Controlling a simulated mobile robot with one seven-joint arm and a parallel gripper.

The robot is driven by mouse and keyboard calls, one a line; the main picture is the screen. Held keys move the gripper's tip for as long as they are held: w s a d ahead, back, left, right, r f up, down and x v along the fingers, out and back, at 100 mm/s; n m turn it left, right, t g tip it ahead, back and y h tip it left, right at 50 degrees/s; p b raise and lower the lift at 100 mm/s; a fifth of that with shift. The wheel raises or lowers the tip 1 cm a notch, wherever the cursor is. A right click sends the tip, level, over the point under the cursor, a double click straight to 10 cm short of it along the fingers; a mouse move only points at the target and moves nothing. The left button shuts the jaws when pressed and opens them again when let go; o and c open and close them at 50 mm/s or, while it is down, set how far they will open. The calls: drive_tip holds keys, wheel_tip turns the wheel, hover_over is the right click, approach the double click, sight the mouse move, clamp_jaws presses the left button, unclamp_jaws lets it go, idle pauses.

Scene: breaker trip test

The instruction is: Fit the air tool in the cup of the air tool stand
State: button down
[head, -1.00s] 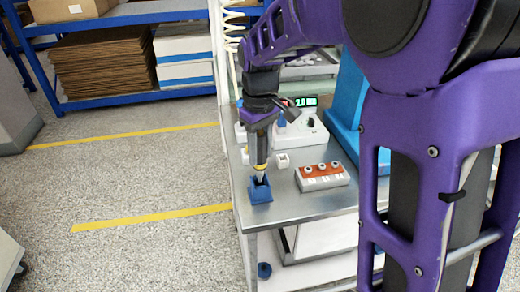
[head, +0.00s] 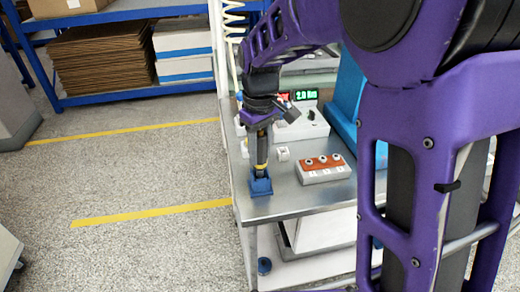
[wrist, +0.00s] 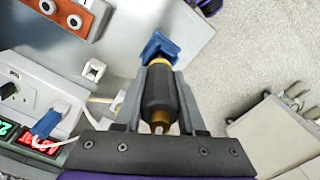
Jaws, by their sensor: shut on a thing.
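The air tool (wrist: 160,95) is a dark cylinder with a yellow ring near one end and a brass fitting at the other. My gripper (head: 261,158) is shut on it, with one finger on each side, as the wrist view (wrist: 158,68) shows. The air tool stand (head: 261,187) is a small blue block with a cup, near the left front edge of the metal table. It also shows in the wrist view (wrist: 160,46). The tool is upright and its lower end is at the cup, hidden by the stand's walls. I cannot tell whether it touches the bottom.
An orange and white block with several round knobs (head: 323,168) lies right of the stand. A small white piece (head: 282,154) and a white device with a green display (head: 304,125) are behind. The table's left edge (head: 230,185) is close to the stand.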

drive_tip(key=shift+f+b, duration=0.5)
drive_tip(key=shift+f, duration=0.4)
drive_tip(key=shift+c, duration=2.1)
unclamp_jaws()
wheel_tip(320, 180, up, 18)
drive_tip(key=p, duration=0.3)
drive_tip(key=shift+f, duration=0.25)
